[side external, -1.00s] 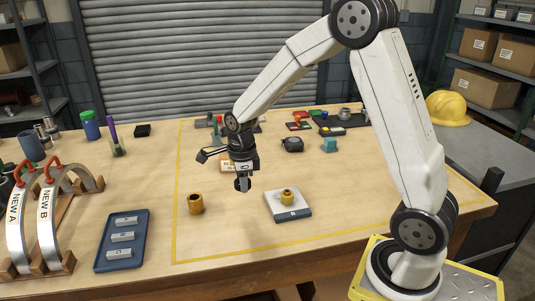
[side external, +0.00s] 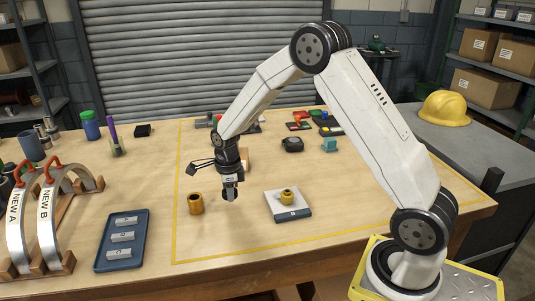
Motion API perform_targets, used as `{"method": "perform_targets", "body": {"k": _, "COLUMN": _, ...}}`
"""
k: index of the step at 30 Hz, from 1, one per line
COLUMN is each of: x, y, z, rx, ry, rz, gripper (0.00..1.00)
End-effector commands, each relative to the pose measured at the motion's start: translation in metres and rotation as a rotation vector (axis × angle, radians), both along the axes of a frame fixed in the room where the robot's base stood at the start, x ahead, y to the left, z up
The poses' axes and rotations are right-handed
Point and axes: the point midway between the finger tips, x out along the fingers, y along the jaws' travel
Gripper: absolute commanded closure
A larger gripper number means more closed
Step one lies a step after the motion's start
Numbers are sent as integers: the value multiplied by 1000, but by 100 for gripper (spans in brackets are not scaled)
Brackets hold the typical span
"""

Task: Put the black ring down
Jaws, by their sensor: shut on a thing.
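My gripper (side external: 230,193) points down over the middle-left of the taped work area, just right of the bronze-coloured hollow cylinder (side external: 195,204). It is shut on a small dark piece, which I take to be the black ring; the fingers hide most of it and its shape is hard to make out. Its tips are low, close to the table top, but I cannot tell whether the ring touches the wood.
A white-topped block (side external: 290,212) with a brass part (side external: 287,197) on it stands to the right. A blue tray (side external: 122,240) with grey pieces and labelled arched casings (side external: 48,215) are at left. Bare wood lies in front of the gripper.

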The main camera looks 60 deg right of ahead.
Motion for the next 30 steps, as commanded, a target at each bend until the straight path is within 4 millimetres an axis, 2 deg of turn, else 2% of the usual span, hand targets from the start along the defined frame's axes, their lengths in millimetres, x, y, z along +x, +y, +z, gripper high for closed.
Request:
{"method": "perform_targets", "body": {"k": 10, "x": 3, "y": 0, "z": -32, "rx": 0, "ry": 0, "rz": 0, "gripper": 100}}
{"method": "perform_targets", "body": {"k": 24, "x": 3, "y": 0, "z": -37, "rx": 0, "ry": 0, "rz": 0, "gripper": 100}}
{"method": "perform_targets", "body": {"k": 28, "x": 3, "y": 0, "z": -37, "rx": 0, "ry": 0, "rz": 0, "gripper": 55}}
{"method": "perform_targets", "body": {"k": 30, "x": 3, "y": 0, "z": -37, "rx": 0, "ry": 0, "rz": 0, "gripper": 55}}
